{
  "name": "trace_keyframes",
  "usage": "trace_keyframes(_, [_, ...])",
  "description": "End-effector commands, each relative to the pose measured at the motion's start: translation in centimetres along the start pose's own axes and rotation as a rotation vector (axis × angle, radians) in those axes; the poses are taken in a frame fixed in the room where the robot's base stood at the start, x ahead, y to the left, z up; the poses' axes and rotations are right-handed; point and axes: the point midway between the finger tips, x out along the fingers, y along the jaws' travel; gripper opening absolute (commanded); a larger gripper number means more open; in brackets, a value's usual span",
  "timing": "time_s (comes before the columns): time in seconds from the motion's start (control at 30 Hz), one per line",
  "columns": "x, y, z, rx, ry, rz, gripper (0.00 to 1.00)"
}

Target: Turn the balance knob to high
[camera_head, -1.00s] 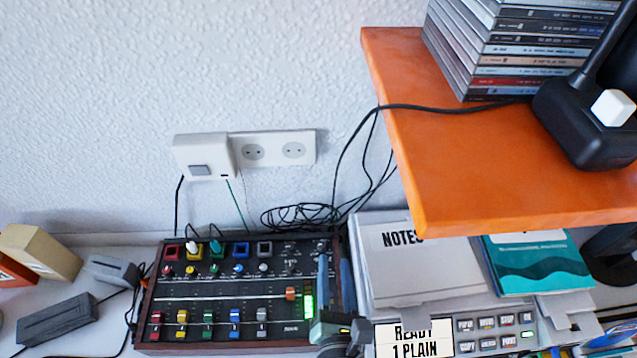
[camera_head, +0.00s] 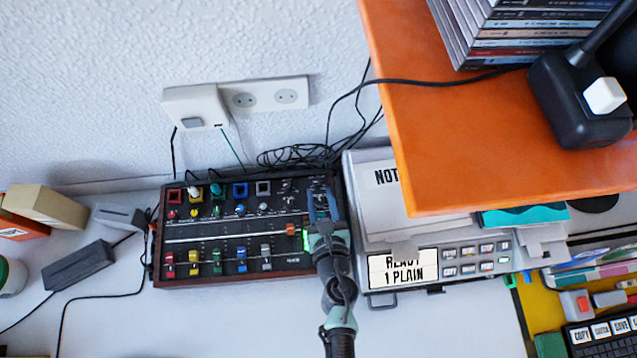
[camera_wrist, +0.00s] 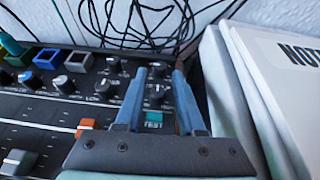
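The dark audio mixer (camera_head: 222,281) with a wooden frame lies on the white desk against the wall, with several small knobs, coloured buttons and sliders. My gripper (camera_head: 322,190) points down over its right end. In the wrist view my gripper (camera_wrist: 159,70) is open, its two blue fingers apart. Dark knobs with white marks sit between and beyond the fingers; one knob (camera_wrist: 157,91) shows in the gap. Others (camera_wrist: 104,89) stand left of the fingers. A teal TEST button (camera_wrist: 153,117) lies nearer. The small labels are unreadable, so I cannot tell which knob is balance.
An orange shelf (camera_head: 460,160) with stacked disc cases overhangs at the right. The front desk is mostly clear.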

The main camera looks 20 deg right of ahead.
Motion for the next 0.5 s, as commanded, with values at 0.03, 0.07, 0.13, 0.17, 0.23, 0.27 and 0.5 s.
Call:
trace_keyframes(0.03, [1.0,-0.1,0.0,0.001,-0.002,-0.001,0.38])
trace_keyframes(0.07, [1.4,-0.1,0.0,0.0,-0.001,-0.001,0.38])
trace_keyframes(0.13, [2.3,0.0,-0.1,0.001,-0.001,0.0,0.38])
trace_keyframes(0.17, [2.7,0.0,-0.1,0.001,-0.002,-0.001,0.38])
trace_keyframes(0.23, [3.3,0.0,-0.1,0.001,-0.001,-0.001,0.38])
trace_keyframes(0.27, [3.5,0.0,0.0,0.001,-0.001,-0.001,0.38])
trace_keyframes(0.5, [4.0,0.0,0.0,0.001,0.0,-0.001,0.38])
